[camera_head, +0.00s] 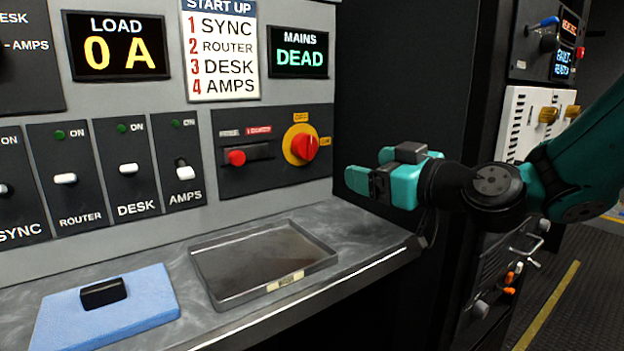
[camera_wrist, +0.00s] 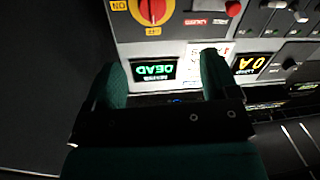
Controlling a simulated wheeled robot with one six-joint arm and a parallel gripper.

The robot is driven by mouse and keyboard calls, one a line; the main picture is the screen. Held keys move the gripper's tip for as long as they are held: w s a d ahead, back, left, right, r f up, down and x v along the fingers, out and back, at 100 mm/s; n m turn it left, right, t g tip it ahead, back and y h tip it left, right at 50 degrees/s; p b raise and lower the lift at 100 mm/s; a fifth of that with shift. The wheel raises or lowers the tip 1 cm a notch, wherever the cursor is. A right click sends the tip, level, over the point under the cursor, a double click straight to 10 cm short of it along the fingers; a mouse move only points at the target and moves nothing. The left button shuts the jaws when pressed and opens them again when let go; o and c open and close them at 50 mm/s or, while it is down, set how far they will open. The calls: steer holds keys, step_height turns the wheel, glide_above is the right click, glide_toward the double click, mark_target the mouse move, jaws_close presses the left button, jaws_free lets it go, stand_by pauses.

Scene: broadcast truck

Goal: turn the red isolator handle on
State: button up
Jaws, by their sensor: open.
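The red isolator handle (camera_head: 305,147) sits on a round yellow plate (camera_head: 294,133) on a dark panel, right of a red knob (camera_head: 236,157). The handle stands tilted, close to upright. In the wrist view, which is upside down, the handle (camera_wrist: 152,9) shows at the top, partly cut off by the frame edge. My gripper (camera_head: 366,168) is to the right of the handle in the head view, apart from it. In the wrist view my gripper (camera_wrist: 160,80) has its two fingers spread with nothing between them. The mains display (camera_head: 299,52) reads DEAD.
The load display (camera_head: 120,48) reads 0 A. Several labelled switches, such as the DESK switch (camera_head: 128,168), line the panel's left. An empty grey tray (camera_head: 209,290) and a blue cloth (camera_head: 150,300) bearing a black block (camera_head: 103,292) lie on the ledge below.

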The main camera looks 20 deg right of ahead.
mark_target(312, 149)
steer(key=p+x, duration=0.2)
steer(key=x, duration=0.3)
steer(key=d+p+x, duration=0.1)
steer(key=p+x, duration=0.1)
steer(key=x, duration=0.4)
steer(key=p+x, duration=0.2)
steer(key=x, duration=0.4)
steer(key=shift+w+d+r+p, duration=0.15)
steer(key=shift+w+r+p, duration=0.1)
steer(key=shift+w+p, duration=0.15)
steer(key=c, duration=0.9)
